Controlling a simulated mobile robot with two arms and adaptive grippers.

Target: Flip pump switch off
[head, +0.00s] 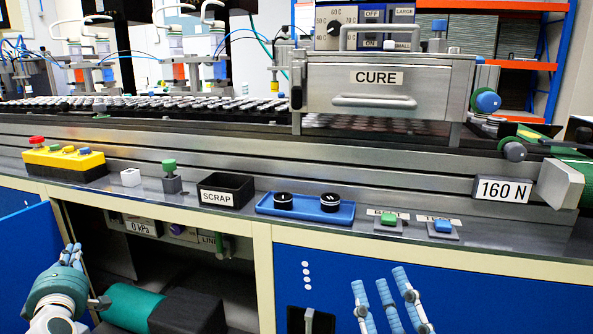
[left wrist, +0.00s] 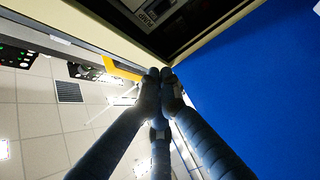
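A panel with a PUMP label (left wrist: 155,12) shows at the top edge of the left wrist view, cut off by the frame; I cannot make out the switch's position. In the head view a grey control box with a 0 kPa readout (head: 143,228) sits high inside the open cabinet, under the counter. My left gripper (head: 73,252) is left of the cabinet opening, apart from the box. Its fingertips (left wrist: 163,73) are together and empty in the left wrist view. My right gripper (head: 382,288) has its fingers spread and empty, in front of the closed blue door.
A teal cylinder (head: 133,306) and a black block (head: 188,312) stand low in the cabinet. A blue door (head: 30,255) is open at the left. The counter above holds a yellow button box (head: 62,165), a SCRAP bin (head: 226,190) and a blue tray (head: 305,209).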

